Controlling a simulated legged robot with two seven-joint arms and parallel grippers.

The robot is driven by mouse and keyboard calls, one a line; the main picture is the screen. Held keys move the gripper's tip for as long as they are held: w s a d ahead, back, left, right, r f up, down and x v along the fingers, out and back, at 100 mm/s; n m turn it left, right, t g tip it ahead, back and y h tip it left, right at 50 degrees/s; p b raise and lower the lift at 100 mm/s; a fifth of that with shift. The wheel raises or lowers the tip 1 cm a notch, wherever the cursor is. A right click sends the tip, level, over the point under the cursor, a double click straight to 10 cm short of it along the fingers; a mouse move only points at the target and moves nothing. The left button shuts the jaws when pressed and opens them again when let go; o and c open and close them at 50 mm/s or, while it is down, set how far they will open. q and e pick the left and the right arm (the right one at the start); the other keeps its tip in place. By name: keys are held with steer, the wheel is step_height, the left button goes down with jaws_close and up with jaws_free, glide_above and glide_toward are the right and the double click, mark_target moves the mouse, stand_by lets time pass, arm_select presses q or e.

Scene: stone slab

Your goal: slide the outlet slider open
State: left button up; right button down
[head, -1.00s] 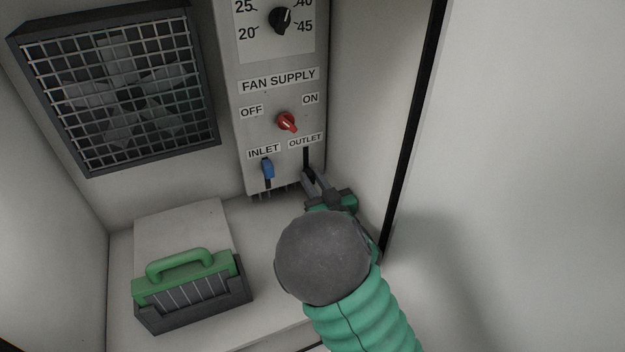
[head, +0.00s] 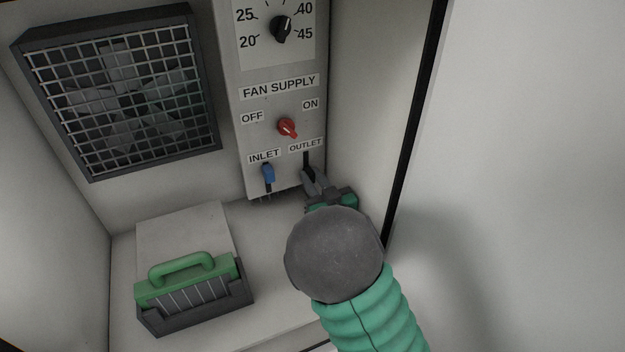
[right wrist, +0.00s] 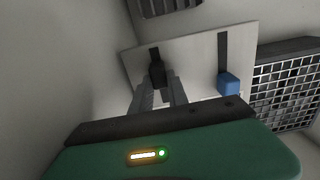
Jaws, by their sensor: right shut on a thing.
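The outlet slider is a small dark knob (right wrist: 157,74) in a black vertical slot (head: 306,158) under the OUTLET label (head: 306,145) on the grey fan supply panel. My right gripper (head: 312,181) reaches it from below. In the right wrist view, its two grey fingers (right wrist: 159,90) are shut on the knob's sides. In the head view the fingers mostly hide the knob, and bare slot shows above them. My left gripper is out of view.
The blue inlet slider (head: 268,173) is left of the outlet slot, close by. Above are a red OFF/ON switch (head: 287,127) and a black dial (head: 281,28). A caged fan (head: 122,95) hangs left. A green-handled box (head: 190,290) stands below. A side wall is close on the right.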

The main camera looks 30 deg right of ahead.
mark_target(306, 154)
step_height(306, 154, up, 5)
steer(key=shift+f+p, duration=0.1)
steer(key=shift+p, duration=0.9)
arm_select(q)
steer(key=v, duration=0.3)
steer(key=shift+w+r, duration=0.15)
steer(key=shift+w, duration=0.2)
arm_select(e)
steer(key=c, duration=1.3)
jaws_free()
steer(key=shift+f, duration=0.1)
